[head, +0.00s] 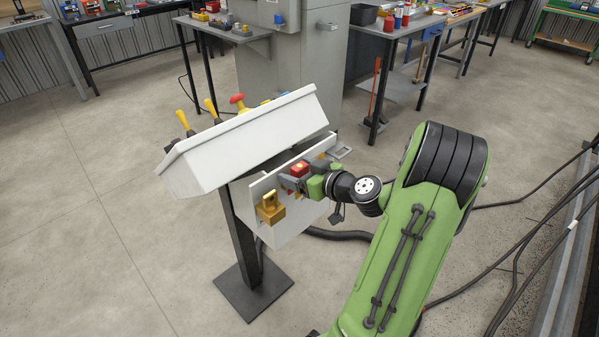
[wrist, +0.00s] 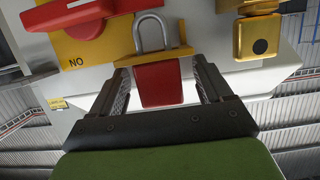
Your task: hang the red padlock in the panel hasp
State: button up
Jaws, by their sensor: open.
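The red padlock (wrist: 158,86) is in the middle of the wrist view, its grey shackle toward the picture's top. A yellow ledge-like piece (wrist: 176,53) crosses where shackle and body meet; whether the shackle passes through it, I cannot tell. The padlock also shows as a red block in the head view (head: 299,169), at the panel. My gripper (wrist: 160,76) is open, one finger on each side of the red body, with visible gaps. In the head view my gripper (head: 304,181) is at the panel face. A brass, lock-like fitting (wrist: 257,38) is to the right; it also shows in the head view (head: 271,209).
A red switch handle (wrist: 68,12) on a yellow plate (wrist: 92,50) is close on the left in the wrist view. The sloped white console (head: 250,135) overhangs the panel and stands on a dark post (head: 247,240). Cables lie on the floor. Workbenches stand behind.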

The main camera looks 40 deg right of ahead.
jog(key=shift+s, duration=0.1)
jog(key=p+v, duration=0.1)
jog(key=v, duration=1.4)
jog(key=shift+s+r+p, duration=0.15)
jog(key=shift+s+p, duration=0.15)
jog(key=shift+a, duration=0.1)
jog(key=w+a+n+g+y, duration=0.25)
jog(key=a+g, duration=0.75)
jog(key=a, duration=1.2)
jog(key=s+a+r+m+t+h, duration=0.1)
jog(key=s+a+r+m+h, duration=0.3)
jog(key=s, duration=0.3)
notch_tip(320, 180, up, 12)
jog(key=n+p, duration=0.1)
jog(key=p, duration=1.1)
jog(key=shift+s+a+r+y+p, duration=0.15)
jog(key=shift+s+a+y+p, duration=0.15)
jog(key=shift+y, duration=0.15)
